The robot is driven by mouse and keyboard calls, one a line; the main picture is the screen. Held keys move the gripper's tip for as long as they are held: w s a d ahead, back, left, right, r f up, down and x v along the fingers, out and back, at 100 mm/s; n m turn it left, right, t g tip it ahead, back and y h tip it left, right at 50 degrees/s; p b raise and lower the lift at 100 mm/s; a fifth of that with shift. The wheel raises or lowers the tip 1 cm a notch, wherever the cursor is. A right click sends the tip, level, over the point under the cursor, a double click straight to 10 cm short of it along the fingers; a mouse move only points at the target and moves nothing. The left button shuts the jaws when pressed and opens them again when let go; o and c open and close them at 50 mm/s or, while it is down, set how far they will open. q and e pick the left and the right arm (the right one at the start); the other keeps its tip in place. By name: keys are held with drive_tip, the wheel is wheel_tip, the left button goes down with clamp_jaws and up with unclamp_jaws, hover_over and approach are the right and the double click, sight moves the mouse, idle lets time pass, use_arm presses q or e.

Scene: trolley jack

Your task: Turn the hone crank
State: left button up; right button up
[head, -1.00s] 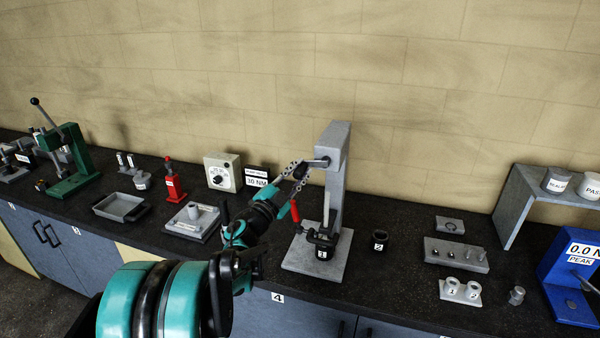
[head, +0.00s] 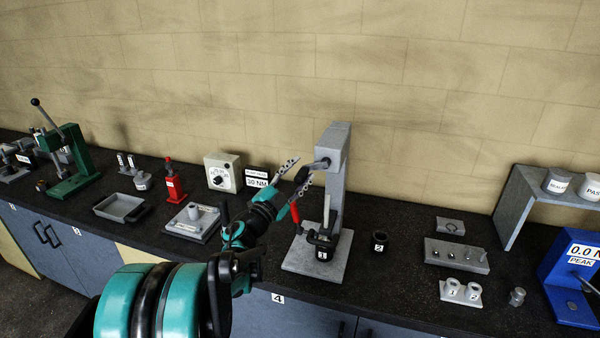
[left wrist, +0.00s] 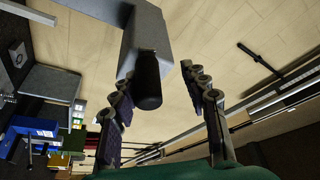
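The hone is a grey upright stand (head: 337,185) on a flat grey base (head: 295,262). Its crank arm (head: 321,164) comes out near the top, with a black cylindrical handle (left wrist: 147,82) that shows clearly in the left wrist view. My left gripper (head: 299,172) is beside the top of the stand, with its fingers spread apart. In the left wrist view the handle lies between the fingers, close to the left one, with a gap to the right one; contact cannot be told. A black cup marked 1 (head: 322,253) sits clamped on the base. My right gripper is not in view.
A red lever (head: 295,212) hangs below my gripper. A black cup marked 2 (head: 379,242) stands right of the base. A grey pin block (head: 456,256) is farther right. A dial box (head: 222,171) and a small plate fixture (head: 194,222) stand left. The wall is behind.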

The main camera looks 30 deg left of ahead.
use_arm(q)
drive_tip(key=v, duration=1.1)
drive_tip(key=shift+s, duration=0.3)
